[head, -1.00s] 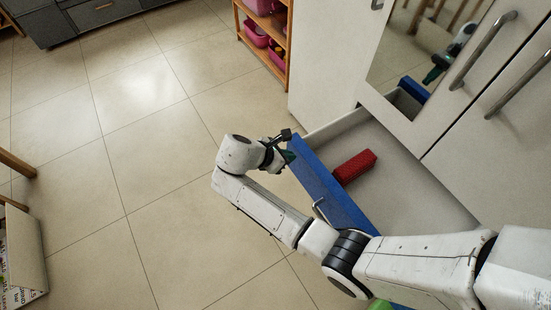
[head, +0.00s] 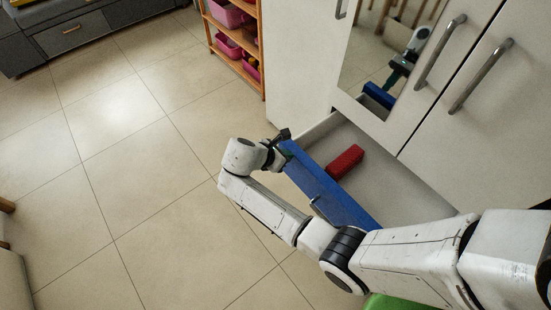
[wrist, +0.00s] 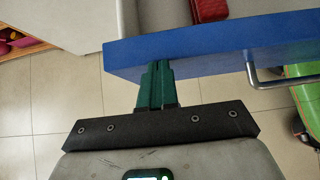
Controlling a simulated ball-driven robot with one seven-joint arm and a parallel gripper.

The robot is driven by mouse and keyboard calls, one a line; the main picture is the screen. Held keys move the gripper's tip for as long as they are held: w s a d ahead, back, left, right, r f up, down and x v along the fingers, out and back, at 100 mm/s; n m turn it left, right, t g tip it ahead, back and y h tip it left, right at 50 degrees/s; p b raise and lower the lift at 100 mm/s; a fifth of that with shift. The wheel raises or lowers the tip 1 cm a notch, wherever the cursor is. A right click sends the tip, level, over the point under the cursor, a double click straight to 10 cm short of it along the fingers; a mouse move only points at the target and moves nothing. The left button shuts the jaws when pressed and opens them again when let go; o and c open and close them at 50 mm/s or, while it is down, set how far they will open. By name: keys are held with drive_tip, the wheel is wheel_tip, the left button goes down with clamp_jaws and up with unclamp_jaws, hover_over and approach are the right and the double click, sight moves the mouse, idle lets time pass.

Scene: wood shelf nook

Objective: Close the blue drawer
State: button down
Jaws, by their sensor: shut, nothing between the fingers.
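The blue drawer (head: 325,187) stands open from the white cabinet, its blue front facing left and down in the head view. A red block (head: 345,161) lies inside near the front. A metal handle (head: 317,206) sits on the front, partly hidden by my arm. My gripper (head: 284,152) is at the far left end of the blue front. In the wrist view, the green fingers (wrist: 155,78) are shut and empty, with tips at the outer face of the blue front (wrist: 205,48), seemingly touching it. The handle (wrist: 262,78) is to their right.
White cabinet doors (head: 435,115) with long handles and a mirror rise behind the drawer. A wooden shelf (head: 236,62) with pink bins stands beyond. A grey cabinet (head: 70,35) is far left. A green thing (head: 395,302) is at the bottom. Tiled floor on the left is clear.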

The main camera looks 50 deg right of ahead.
drive_tip(key=s+d+p, duration=0.1)
drive_tip(key=s+d, duration=0.1)
drive_tip(key=d, duration=0.7)
drive_tip(key=s+d+p, duration=0.1)
drive_tip(key=s+d, duration=0.1)
drive_tip(key=d, duration=0.8)
drive_tip(key=shift+d, duration=0.2)
